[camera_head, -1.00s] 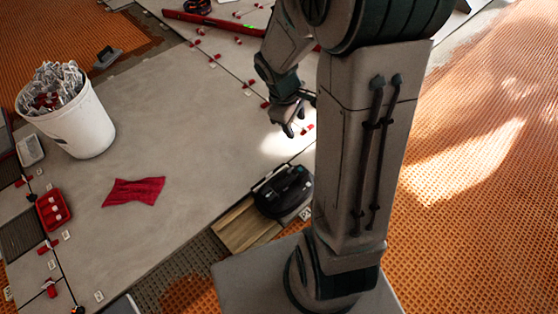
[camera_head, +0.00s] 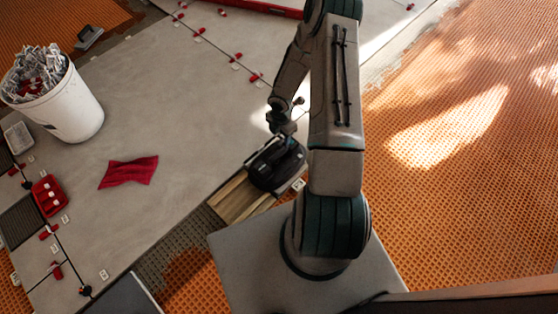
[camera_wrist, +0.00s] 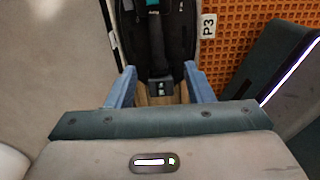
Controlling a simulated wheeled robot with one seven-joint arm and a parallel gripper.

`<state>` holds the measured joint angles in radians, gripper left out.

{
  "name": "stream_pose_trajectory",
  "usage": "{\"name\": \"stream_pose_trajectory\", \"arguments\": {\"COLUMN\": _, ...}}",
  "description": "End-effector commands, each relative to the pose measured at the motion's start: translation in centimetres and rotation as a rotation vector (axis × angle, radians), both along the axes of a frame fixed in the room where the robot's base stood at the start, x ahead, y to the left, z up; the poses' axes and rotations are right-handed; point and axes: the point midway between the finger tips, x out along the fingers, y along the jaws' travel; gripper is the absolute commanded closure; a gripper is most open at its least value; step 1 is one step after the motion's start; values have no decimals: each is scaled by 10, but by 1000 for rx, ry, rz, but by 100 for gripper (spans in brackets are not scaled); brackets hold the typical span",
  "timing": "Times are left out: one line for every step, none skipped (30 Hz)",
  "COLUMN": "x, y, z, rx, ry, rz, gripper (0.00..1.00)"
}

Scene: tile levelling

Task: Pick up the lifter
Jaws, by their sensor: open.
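The lifter (camera_head: 276,164), a black device with a dark handle, lies on wooden boards beside my base. In the wrist view the lifter (camera_wrist: 157,38) fills the top centre, its dark handle running down towards the space between my fingers. My gripper (camera_head: 282,130) is just above the far side of the lifter in the head view. In the wrist view my gripper (camera_wrist: 161,84) is open, with one blue-grey finger on each side of the handle's near end. I cannot tell whether the fingers touch it.
Wooden boards (camera_head: 232,199) support the lifter at the tile edge. A white bucket of clips (camera_head: 71,112), a red cloth (camera_head: 128,172) and a red tray (camera_head: 48,194) are on the grey tiles at left. Orange matting (camera_head: 460,190) covers the right.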

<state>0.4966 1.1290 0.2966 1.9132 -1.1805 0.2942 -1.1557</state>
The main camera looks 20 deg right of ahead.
Motion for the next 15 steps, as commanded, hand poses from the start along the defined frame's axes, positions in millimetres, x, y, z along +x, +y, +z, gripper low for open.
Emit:
{"name": "stream_pose_trajectory", "arguments": {"x": -1, "y": 1, "z": -8, "rx": 5, "ry": 2, "rz": 7, "gripper": 53}}
{"name": "stream_pose_trajectory", "arguments": {"x": -1, "y": 1, "z": -13, "rx": 6, "ry": 1, "rz": 10, "gripper": 53}}
{"name": "stream_pose_trajectory", "arguments": {"x": -1, "y": 1, "z": -20, "rx": 7, "ry": 2, "rz": 12, "gripper": 53}}
{"name": "stream_pose_trajectory", "arguments": {"x": -1, "y": 2, "z": -27, "rx": 7, "ry": 2, "rz": 13, "gripper": 53}}
{"name": "stream_pose_trajectory", "arguments": {"x": -1, "y": 2, "z": -33, "rx": 7, "ry": 2, "rz": 13, "gripper": 53}}
{"name": "stream_pose_trajectory", "arguments": {"x": -1, "y": 2, "z": -42, "rx": 7, "ry": 2, "rz": 12, "gripper": 53}}
{"name": "stream_pose_trajectory", "arguments": {"x": -1, "y": 2, "z": -48, "rx": 7, "ry": 2, "rz": 12, "gripper": 53}}
{"name": "stream_pose_trajectory", "arguments": {"x": -1, "y": 2, "z": -54, "rx": 6, "ry": 3, "rz": 11, "gripper": 53}}
{"name": "stream_pose_trajectory", "arguments": {"x": -1, "y": 1, "z": -62, "rx": 6, "ry": 2, "rz": 11, "gripper": 53}}
{"name": "stream_pose_trajectory", "arguments": {"x": -1, "y": 1, "z": -67, "rx": 5, "ry": 2, "rz": 10, "gripper": 53}}
{"name": "stream_pose_trajectory", "arguments": {"x": -1, "y": 2, "z": -72, "rx": 5, "ry": 1, "rz": 10, "gripper": 53}}
{"name": "stream_pose_trajectory", "arguments": {"x": -1, "y": 2, "z": -77, "rx": 6, "ry": 1, "rz": 10, "gripper": 53}}
{"name": "stream_pose_trajectory", "arguments": {"x": -1, "y": 2, "z": -80, "rx": 6, "ry": 1, "rz": 10, "gripper": 53}}
{"name": "stream_pose_trajectory", "arguments": {"x": 0, "y": 2, "z": -83, "rx": 5, "ry": 0, "rz": 10, "gripper": 53}}
{"name": "stream_pose_trajectory", "arguments": {"x": 0, "y": 2, "z": -85, "rx": 5, "ry": 0, "rz": 10, "gripper": 53}}
